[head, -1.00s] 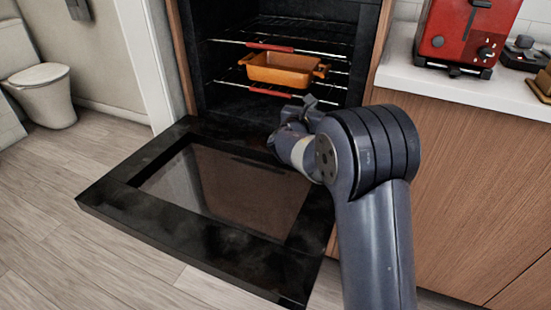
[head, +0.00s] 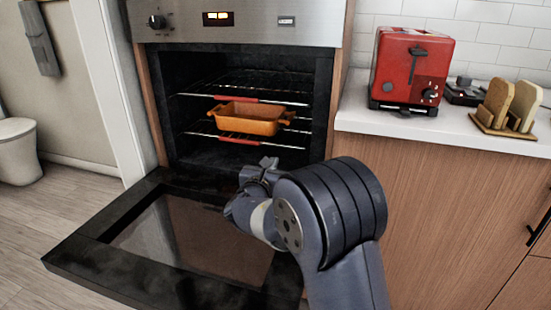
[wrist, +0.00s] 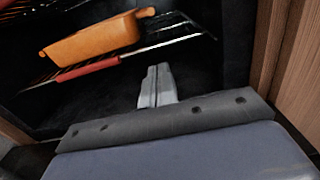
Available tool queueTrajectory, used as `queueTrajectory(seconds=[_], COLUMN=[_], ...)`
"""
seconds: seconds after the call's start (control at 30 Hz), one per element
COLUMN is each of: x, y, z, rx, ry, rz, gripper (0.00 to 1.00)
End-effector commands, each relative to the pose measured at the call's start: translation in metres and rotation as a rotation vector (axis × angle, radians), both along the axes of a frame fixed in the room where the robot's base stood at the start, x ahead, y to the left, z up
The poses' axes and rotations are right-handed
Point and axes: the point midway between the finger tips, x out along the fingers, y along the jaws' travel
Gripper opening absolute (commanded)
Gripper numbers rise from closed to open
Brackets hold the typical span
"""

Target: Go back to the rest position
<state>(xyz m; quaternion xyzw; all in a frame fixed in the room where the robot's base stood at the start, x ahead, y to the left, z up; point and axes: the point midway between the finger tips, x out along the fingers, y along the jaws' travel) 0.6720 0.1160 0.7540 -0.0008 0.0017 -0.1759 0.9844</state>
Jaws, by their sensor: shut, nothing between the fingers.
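My gripper (head: 268,163) is in front of the open oven, above the lowered oven door (head: 80,256). In the wrist view my gripper (wrist: 157,72) has its two fingers together with nothing between them. An orange baking dish (head: 250,119) sits on the lower oven rack (head: 203,135), inside the oven. The dish also shows in the wrist view (wrist: 95,44), up and to the left of my fingers and apart from them. My arm hides part of the door's right side.
A red toaster (head: 410,72) and a wooden holder with bread slices (head: 507,105) stand on the white counter (head: 440,128) to the right. The oven control panel (head: 245,22) is above the opening. A toilet (head: 18,152) is at far left. Floor is clear at lower left.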

Motion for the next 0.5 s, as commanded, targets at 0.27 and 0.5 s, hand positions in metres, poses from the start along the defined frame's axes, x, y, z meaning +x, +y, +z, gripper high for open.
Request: queueTrajectory(seconds=[0.27, 0.5], x=[-0.045, -0.057], y=[0.018, 0.021], z=[0.002, 0.001], rx=[0.0, 0.002], ry=[0.0, -0.002], rz=[0.003, 0.0], gripper=[0.0, 0.0])
